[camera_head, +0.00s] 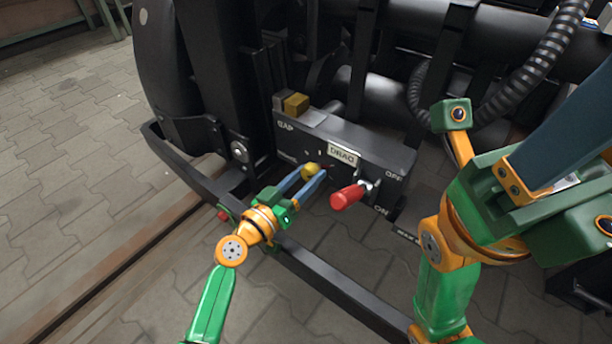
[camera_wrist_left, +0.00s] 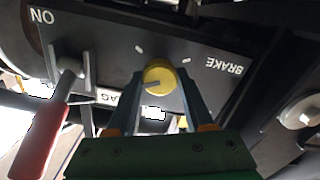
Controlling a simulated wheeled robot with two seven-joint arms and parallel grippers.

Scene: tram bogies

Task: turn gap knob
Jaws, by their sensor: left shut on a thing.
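The gap knob is a round yellow knob (camera_head: 310,169) on the front of a dark control box (camera_head: 375,147). In the left wrist view the knob (camera_wrist_left: 158,77) shows a dark pointer line towards the picture's left, with pale tick marks on the panel around it. My left gripper (camera_head: 314,176) is shut on the knob, one finger on each side; its fingers also show in the left wrist view (camera_wrist_left: 157,98). Part of the knob is hidden by the fingers in the head view. My right arm shows at the right, but its gripper is not in view.
A red-handled lever (camera_head: 347,196) sticks out close to the right of the knob, between OFF and ON marks. A DRAG plate (camera_head: 342,153) and a brass-coloured block (camera_head: 296,104) are nearby. A dark frame bar (camera_head: 335,292) runs below my left gripper. Paved floor lies open at left.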

